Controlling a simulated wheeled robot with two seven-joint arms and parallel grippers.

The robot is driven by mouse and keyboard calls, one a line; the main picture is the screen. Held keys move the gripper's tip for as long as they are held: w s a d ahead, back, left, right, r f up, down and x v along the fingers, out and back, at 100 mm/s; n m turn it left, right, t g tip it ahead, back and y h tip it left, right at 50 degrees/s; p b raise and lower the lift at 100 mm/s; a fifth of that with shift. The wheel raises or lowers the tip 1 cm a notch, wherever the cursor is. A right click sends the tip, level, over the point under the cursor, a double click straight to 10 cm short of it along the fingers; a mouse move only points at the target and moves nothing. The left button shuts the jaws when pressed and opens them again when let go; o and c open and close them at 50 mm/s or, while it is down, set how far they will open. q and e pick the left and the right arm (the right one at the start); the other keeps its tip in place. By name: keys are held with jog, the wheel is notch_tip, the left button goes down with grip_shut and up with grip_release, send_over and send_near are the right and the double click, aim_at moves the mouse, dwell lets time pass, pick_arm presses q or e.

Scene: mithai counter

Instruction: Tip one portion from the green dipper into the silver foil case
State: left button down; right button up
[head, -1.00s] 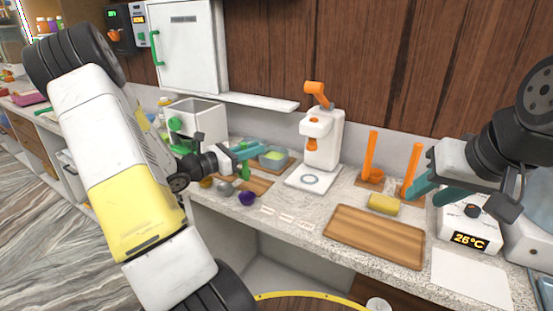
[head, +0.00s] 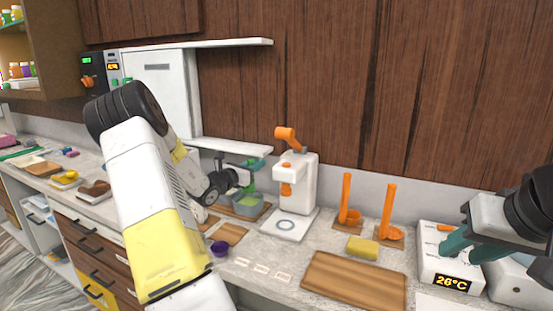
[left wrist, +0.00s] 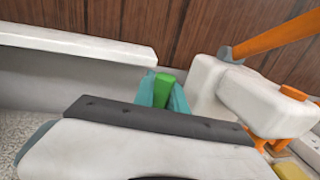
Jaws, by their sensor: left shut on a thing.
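My left gripper (head: 256,164) is shut on the green dipper (head: 250,187), above a grey-blue tub (head: 262,212) with green contents. In the left wrist view the dipper's green handle (left wrist: 163,88) stands between the teal fingers. The dipper's lower end is small and partly hidden, so I cannot tell what is in it. I cannot make out the silver foil case; my left arm covers part of the counter. My right gripper (head: 467,249) appears open and empty, in front of the temperature box at the right.
A white dispenser (head: 301,185) with an orange lever stands right of the tub. A purple cup (head: 219,249) is near the counter's front edge. A wooden board (head: 355,283), a yellow block (head: 362,247) and orange stands (head: 347,204) lie further right. A white shelf (head: 232,147) hangs above the tub.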

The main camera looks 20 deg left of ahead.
pick_arm(q)
notch_tip(320, 180, down, 6)
jog(key=shift+f, duration=0.25)
dwell(1.3)
jog(key=shift+r, duration=2.3)
notch_tip(320, 180, up, 4)
